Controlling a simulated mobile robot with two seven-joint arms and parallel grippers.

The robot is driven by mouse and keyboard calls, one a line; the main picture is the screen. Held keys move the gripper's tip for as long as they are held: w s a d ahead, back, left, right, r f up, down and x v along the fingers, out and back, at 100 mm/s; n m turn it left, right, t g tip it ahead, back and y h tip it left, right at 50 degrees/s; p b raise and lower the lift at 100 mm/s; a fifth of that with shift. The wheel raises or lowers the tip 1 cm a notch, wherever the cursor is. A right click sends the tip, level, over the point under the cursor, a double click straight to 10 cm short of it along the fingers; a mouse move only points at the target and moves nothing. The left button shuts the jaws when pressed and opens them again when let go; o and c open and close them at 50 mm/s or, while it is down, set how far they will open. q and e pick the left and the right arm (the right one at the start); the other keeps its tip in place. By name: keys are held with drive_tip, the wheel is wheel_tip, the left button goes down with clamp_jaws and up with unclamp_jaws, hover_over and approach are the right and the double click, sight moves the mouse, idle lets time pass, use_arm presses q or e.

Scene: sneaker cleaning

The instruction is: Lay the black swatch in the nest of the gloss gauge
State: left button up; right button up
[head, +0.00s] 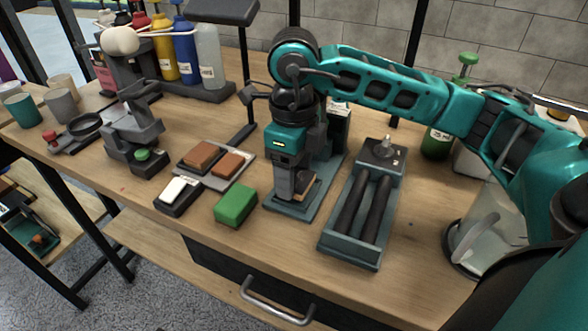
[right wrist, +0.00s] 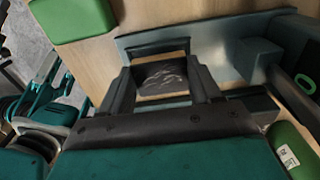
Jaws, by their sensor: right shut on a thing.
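My right gripper (head: 292,193) points down over the grey-teal base plate of what looks like the gloss gauge (head: 283,211). It is shut on the black swatch, a dark piece with pale streaks and a tan edge. The swatch (right wrist: 163,77) shows between the two fingers in the right wrist view. A raised rectangular frame, apparently the nest (right wrist: 150,46), lies just beyond the swatch on the plate (right wrist: 215,32). In the head view the gripper hides most of the swatch and nest. I cannot tell whether the swatch touches the plate. My left gripper is not in view.
A roller unit (head: 333,247) with two dark rollers stands close right of the gauge. A green block (head: 235,205), a white-topped brush or eraser (head: 174,191) and a tray of brown blocks (head: 216,182) lie left. Bottles stand behind at left. The front table strip is clear.

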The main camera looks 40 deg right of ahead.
drive_tip(key=shift+f, duration=0.15)
idle(0.8)
drive_tip(key=shift+f+b, duration=0.25)
drive_tip(key=shift+b, duration=0.2)
drive_tip(key=shift+a+f+b, duration=0.25)
drive_tip(key=shift+f+b, duration=0.2)
drive_tip(key=shift+f, duration=0.1)
drive_tip(key=shift+s+d, duration=0.15)
drive_tip(key=shift+r+p, duration=0.3)
drive_tip(key=shift+r, duration=0.1)
drive_tip(key=shift+r, duration=0.2)
drive_tip(key=shift+w+d, duration=0.2)
drive_tip(key=shift+d, duration=0.05)
idle(1.1)
